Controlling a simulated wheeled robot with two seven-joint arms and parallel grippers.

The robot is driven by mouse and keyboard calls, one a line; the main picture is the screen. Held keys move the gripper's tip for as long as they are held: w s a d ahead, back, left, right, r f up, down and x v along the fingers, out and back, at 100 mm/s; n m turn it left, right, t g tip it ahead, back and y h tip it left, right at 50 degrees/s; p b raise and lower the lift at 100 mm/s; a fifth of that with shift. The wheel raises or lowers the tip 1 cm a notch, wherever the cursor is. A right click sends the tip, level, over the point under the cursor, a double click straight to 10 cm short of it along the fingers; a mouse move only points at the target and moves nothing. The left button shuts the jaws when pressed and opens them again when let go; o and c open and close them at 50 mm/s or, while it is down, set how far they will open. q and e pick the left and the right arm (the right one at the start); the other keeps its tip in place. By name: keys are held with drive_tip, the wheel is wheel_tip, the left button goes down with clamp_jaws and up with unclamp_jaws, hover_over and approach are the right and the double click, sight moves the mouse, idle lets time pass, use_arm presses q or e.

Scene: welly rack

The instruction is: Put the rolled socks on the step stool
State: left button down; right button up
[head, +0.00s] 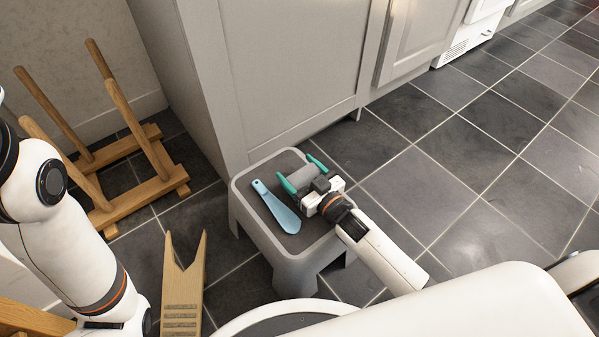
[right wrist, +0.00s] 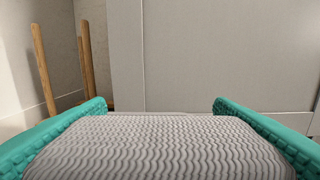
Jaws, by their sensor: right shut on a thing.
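The rolled socks (head: 304,178) are a grey bundle between the green fingers of my right gripper (head: 303,174). In the right wrist view the ribbed grey socks (right wrist: 160,145) fill the space between the two green fingers of the right gripper (right wrist: 160,125), which is shut on them. In the head view they are over the back right part of the grey step stool (head: 297,275). I cannot tell whether they touch its top. My left arm shows at the left of the head view, but its gripper is out of view.
A light blue shoehorn (head: 275,206) lies on the stool top, left of the socks. A wooden boot jack (head: 184,290) is on the floor left of the stool. A wooden welly rack (head: 140,205) stands further left. Grey cabinets (head: 270,80) rise behind the stool. The tiled floor at right is clear.

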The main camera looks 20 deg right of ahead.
drive_tip(key=o, duration=1)
drive_tip(key=shift+f, duration=0.1)
